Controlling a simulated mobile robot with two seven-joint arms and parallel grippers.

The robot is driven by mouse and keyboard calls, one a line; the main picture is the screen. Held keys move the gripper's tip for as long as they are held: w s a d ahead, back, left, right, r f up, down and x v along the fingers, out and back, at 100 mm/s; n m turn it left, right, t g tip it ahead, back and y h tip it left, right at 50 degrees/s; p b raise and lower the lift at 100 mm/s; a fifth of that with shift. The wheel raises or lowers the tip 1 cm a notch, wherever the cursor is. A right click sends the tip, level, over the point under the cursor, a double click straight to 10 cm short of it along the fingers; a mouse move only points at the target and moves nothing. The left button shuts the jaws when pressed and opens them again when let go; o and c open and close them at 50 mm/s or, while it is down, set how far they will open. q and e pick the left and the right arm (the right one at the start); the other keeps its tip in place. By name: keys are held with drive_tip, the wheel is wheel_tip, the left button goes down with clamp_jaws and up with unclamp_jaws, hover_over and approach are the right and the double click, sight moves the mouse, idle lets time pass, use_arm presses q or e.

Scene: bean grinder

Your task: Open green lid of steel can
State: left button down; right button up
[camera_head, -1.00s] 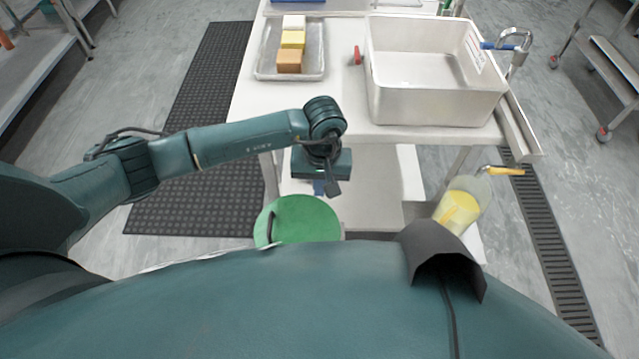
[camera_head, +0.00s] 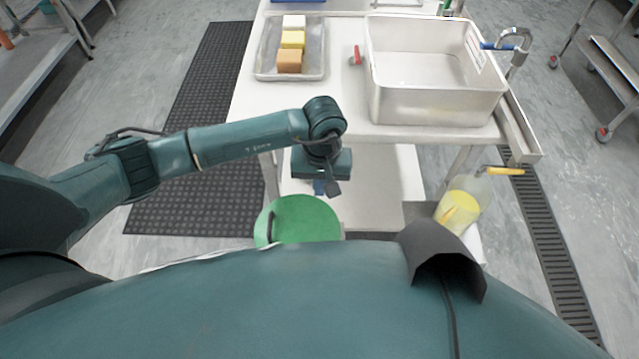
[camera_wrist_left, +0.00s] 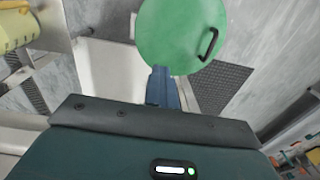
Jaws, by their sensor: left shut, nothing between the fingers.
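The round green lid (camera_head: 305,222) has a dark handle near its left edge in the head view. My body hides its near part and the can beneath it. In the left wrist view the green lid (camera_wrist_left: 180,35) shows almost whole, with its black handle at the right. My left gripper (camera_head: 319,188) points down at the lid's far edge, apart from the handle. In the left wrist view its blue fingers (camera_wrist_left: 162,88) are together and empty, overlapping the lid's rim in the picture; I cannot tell whether they touch it. My right gripper is not in view.
A white table carries a metal sink basin (camera_head: 435,100) and a tray (camera_head: 262,68) with several sponges. Beside the lid, a clear container with yellow content (camera_head: 460,205) stands at the right. A dark mat (camera_head: 190,150) lies on the floor at the left.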

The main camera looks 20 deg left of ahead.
use_arm(q)
drive_tip(key=c, duration=2.2)
unclamp_jaws()
drive_tip(key=c, duration=1.5)
unclamp_jaws()
wheel_tip(320, 180, up, 13)
drive_tip(key=shift+d+b, duration=0.2)
drive_tip(key=shift+b, duration=0.2)
drive_tip(key=shift+w+r, duration=0.1)
